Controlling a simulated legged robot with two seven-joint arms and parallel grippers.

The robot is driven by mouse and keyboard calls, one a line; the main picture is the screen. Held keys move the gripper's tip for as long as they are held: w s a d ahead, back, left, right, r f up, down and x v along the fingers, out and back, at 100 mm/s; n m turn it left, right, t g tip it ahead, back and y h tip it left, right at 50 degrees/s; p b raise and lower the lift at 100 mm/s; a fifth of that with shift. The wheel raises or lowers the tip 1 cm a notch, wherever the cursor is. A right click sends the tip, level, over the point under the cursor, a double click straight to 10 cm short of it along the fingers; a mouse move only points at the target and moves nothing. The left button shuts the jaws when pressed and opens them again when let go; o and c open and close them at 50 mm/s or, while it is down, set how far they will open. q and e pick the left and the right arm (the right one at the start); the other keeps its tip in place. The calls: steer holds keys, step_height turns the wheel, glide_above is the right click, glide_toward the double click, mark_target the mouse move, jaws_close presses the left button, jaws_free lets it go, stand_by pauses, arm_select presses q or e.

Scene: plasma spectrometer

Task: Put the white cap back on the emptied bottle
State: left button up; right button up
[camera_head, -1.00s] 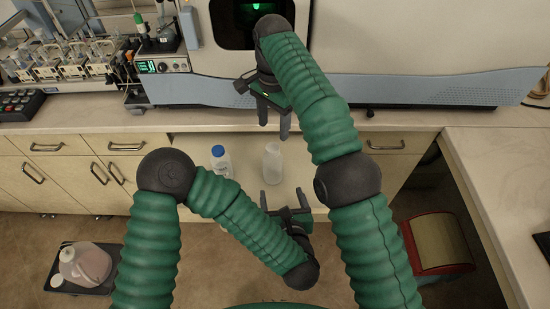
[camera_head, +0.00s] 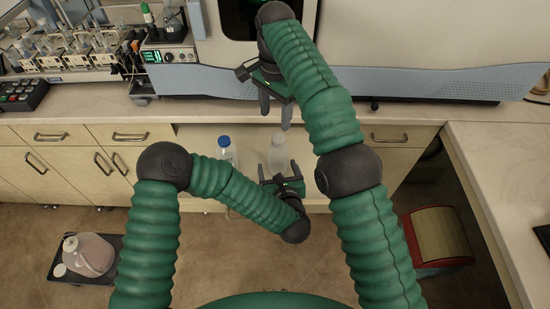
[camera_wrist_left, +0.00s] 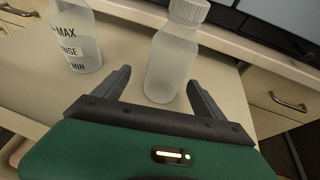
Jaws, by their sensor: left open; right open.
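The frosted bottle (camera_head: 277,152) stands upright on the pulled-out shelf below the counter. In the left wrist view the bottle (camera_wrist_left: 172,62) has a ribbed white cap (camera_wrist_left: 189,10) sitting on its neck. My left gripper (camera_head: 279,166) is open, low at the bottle's near side. In the left wrist view its fingers (camera_wrist_left: 160,80) point toward the bottle, one on each side; I cannot tell whether they touch it. My right gripper (camera_head: 275,112) is open above and behind the bottle, fingers pointing down, with nothing seen between them.
A blue-capped rinse bottle (camera_head: 226,152) stands left of the frosted bottle; its label shows in the left wrist view (camera_wrist_left: 72,42). The spectrometer (camera_head: 420,45) stands behind on the counter. A jug (camera_head: 90,253) sits in a black floor tray. A red bin (camera_head: 437,240) is at right.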

mark_target(279, 159)
arm_select(q)
steer(key=x, duration=0.3)
steer(key=d+x, duration=0.1)
steer(key=x, duration=0.2)
steer(key=shift+w+d, duration=0.1)
steer(key=shift+d, duration=0.05)
steer(key=shift+w+f, duration=0.1)
steer(key=shift+w, duration=0.2)
steer(key=shift+w+a+f, duration=0.1)
steer(key=shift+w+a, duration=0.1)
steer(key=shift+a, duration=0.4)
steer(key=shift+d, duration=0.4)
steer(key=c, duration=0.9)
steer(key=shift+a, duration=0.25)
jaws_close()
